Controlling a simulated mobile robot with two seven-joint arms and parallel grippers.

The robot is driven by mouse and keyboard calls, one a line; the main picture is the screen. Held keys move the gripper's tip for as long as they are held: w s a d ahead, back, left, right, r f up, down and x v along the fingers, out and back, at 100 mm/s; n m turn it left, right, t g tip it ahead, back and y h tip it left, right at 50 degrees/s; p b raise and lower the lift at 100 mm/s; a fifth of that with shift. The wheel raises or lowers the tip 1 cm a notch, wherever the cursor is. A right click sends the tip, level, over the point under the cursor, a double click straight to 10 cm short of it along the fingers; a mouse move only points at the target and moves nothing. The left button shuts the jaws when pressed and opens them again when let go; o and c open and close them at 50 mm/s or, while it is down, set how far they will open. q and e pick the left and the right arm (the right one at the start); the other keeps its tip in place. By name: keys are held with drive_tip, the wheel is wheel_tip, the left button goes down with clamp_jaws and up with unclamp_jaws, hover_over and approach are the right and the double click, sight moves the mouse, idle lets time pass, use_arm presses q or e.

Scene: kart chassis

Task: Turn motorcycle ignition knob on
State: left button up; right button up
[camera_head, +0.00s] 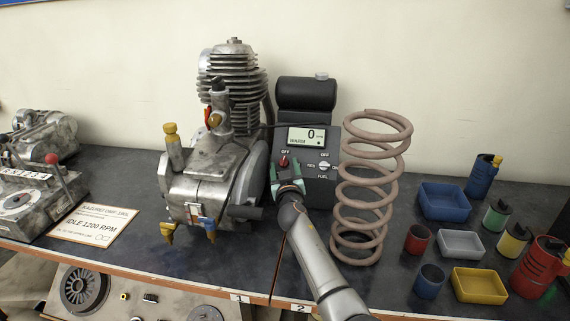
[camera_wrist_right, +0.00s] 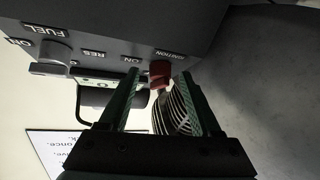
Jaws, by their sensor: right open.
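The red ignition knob (camera_head: 283,161) is on the sloped front of a dark control box (camera_head: 318,192), below an "OFF" label. My right gripper (camera_head: 287,180) is just in front of and below it, with green-lined fingers. In the right wrist view, the red knob (camera_wrist_right: 160,70) shows between the open fingertips (camera_wrist_right: 160,78), with a gap on each side. The labels "IGNITION" and "ON" appear upside down beside it. I cannot tell how far the fingertips reach around the knob. The knob's exact pointing direction is too small to read. My left gripper is not in view.
A fuel knob (camera_head: 324,166) sits right of the red knob, under a display (camera_head: 306,136) reading 0. A metal engine (camera_head: 215,165) stands close on the left. A tall coil spring (camera_head: 365,190) stands close on the right. Small bins and cans (camera_head: 445,201) are farther right.

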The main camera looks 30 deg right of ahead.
drive_tip(key=shift+w, duration=0.1)
clamp_jaws()
idle(0.6)
